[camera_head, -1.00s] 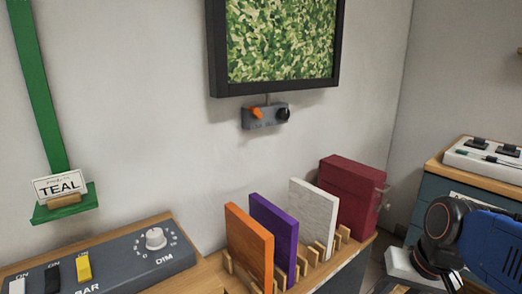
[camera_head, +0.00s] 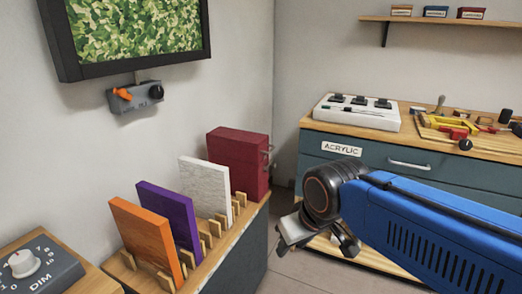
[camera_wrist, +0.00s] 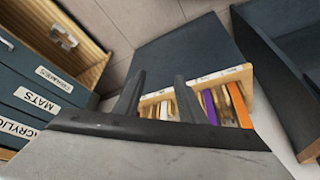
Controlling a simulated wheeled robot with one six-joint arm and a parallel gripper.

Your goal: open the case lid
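A dark red case (camera_head: 238,160) stands upright at the far end of the wooden cabinet top in the head view. It looks closed, with a small metal fitting on its right side. It cannot be clearly made out in the wrist view. My gripper (camera_wrist: 158,95) shows two dark fingers standing apart with nothing between them. In the head view my blue arm reaches in from the right, and its wrist is to the right of and lower than the case, apart from it.
Orange (camera_head: 146,243), purple (camera_head: 170,218) and white (camera_head: 205,187) panels stand in a slotted rack before the case. A teal drawer cabinet (camera_head: 390,155) with a switch box (camera_head: 357,117) and tools stands at the right. Floor shows between the cabinets.

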